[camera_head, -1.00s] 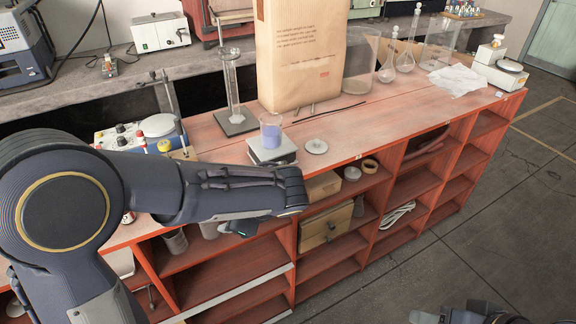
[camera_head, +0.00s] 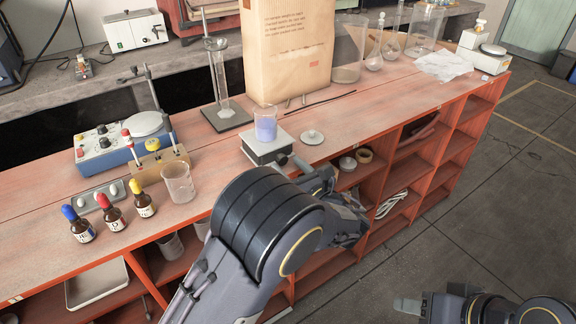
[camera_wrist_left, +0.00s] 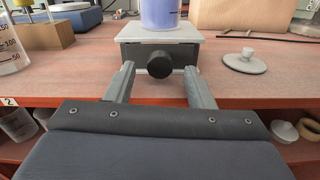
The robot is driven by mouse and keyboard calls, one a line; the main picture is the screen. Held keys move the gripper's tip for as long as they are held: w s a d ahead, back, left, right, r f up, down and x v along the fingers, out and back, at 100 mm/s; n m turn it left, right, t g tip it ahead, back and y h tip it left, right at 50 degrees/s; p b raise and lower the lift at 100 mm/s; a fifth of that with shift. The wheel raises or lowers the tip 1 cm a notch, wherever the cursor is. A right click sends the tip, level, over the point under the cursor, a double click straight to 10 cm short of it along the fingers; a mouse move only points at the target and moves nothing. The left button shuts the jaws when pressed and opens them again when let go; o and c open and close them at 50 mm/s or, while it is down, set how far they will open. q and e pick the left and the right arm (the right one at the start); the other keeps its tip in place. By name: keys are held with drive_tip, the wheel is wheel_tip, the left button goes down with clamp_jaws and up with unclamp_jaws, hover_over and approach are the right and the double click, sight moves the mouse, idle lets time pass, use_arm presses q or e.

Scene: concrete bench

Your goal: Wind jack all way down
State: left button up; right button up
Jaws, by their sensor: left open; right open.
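The lab jack (camera_head: 266,150) stands on the red bench near its front edge, its plate low over a grey body. It also shows in the left wrist view (camera_wrist_left: 190,55). A beaker of purple liquid (camera_head: 265,124) stands on its plate. The jack's dark round knob (camera_wrist_left: 159,66) faces the left wrist camera. My left gripper (camera_wrist_left: 161,84) is open, with one finger on each side of the knob; I cannot tell whether they touch it. In the head view my left arm partly hides the jack's front. My right gripper (camera_head: 408,305) is low at the right, open, away from the bench.
A grey lid (camera_head: 312,137) lies right of the jack. An empty beaker (camera_head: 178,182) and several dropper bottles (camera_head: 111,212) stand to the left. A glass cylinder on a stand (camera_head: 221,85) and a large paper bag (camera_head: 287,50) are behind. Open shelves lie below the bench top.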

use_arm(q)
drive_tip(key=shift+w+a, duration=0.3)
drive_tip(key=shift+w, duration=0.1)
drive_tip(key=shift+c, duration=0.4)
drive_tip(key=c, duration=0.9)
drive_tip(key=n+b, duration=0.2)
drive_tip(key=b, duration=0.1)
drive_tip(key=shift+f+n, duration=0.3)
drive_tip(key=shift+n+b, duration=0.45)
drive_tip(key=shift+n, duration=0.05)
drive_tip(key=shift+r+n, duration=0.3)
drive_tip(key=shift+n, duration=0.1)
drive_tip(key=o, duration=1)
drive_tip(key=shift+v, duration=3.95)
